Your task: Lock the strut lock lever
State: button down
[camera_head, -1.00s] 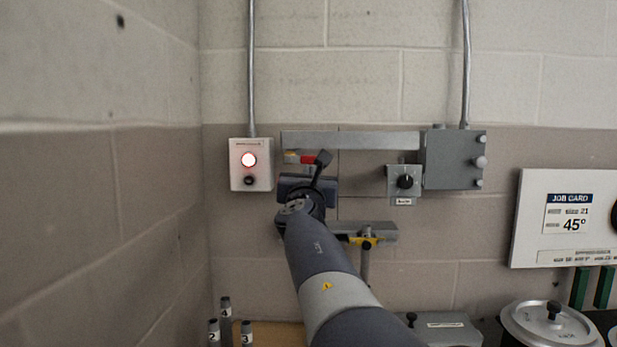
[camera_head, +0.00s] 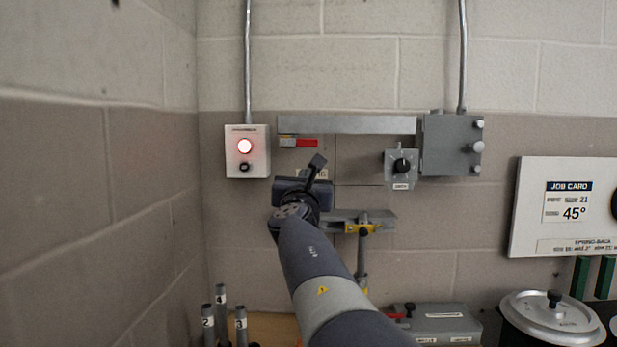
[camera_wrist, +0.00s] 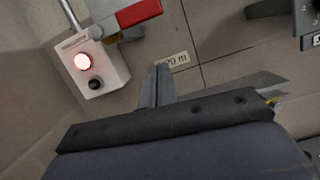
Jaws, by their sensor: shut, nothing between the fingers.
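A lever with a red handle (camera_head: 306,142) sits just under the left part of the grey wall rail (camera_head: 350,125). In the wrist view the red handle (camera_wrist: 138,13) is at the top edge, lying roughly level with a slight tilt. I cannot tell for sure that it is the strut lock lever, or whether it is locked. My gripper (camera_wrist: 158,75) is shut and empty, below the red handle and apart from it, in front of the wall.
A white box with a lit red lamp (camera_head: 245,146) is left of the rail. A grey knob box (camera_head: 401,167) and a larger grey box (camera_head: 452,146) are to the right. A bracket with a yellow clamp (camera_head: 361,228) is low on the right. Numbered posts (camera_head: 221,303) stand bottom left.

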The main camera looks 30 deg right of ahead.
jog(key=v, duration=0.9)
jog(key=shift+s+a+b, duration=0.2)
jog(key=shift+s+b, duration=0.15)
jog(key=shift+s, duration=0.05)
jog(key=shift+r, duration=0.15)
jog(key=w+d+r+m+p, duration=0.1)
jog(key=w+d+r+p, duration=0.15)
jog(key=w+d, duration=0.4)
jog(key=w+a+r+m+g+h+p, duration=0.1)
jog(key=w+a+m+g+p, duration=0.3)
jog(key=m+p, duration=0.6)
jog(key=shift+w+a+r+m+g+h, duration=0.5)
jog(key=shift+a+m, duration=0.85)
jog(key=shift+m, duration=1.75)
jog(key=shift+w+f, duration=0.15)
jog(key=shift+f, duration=0.15)
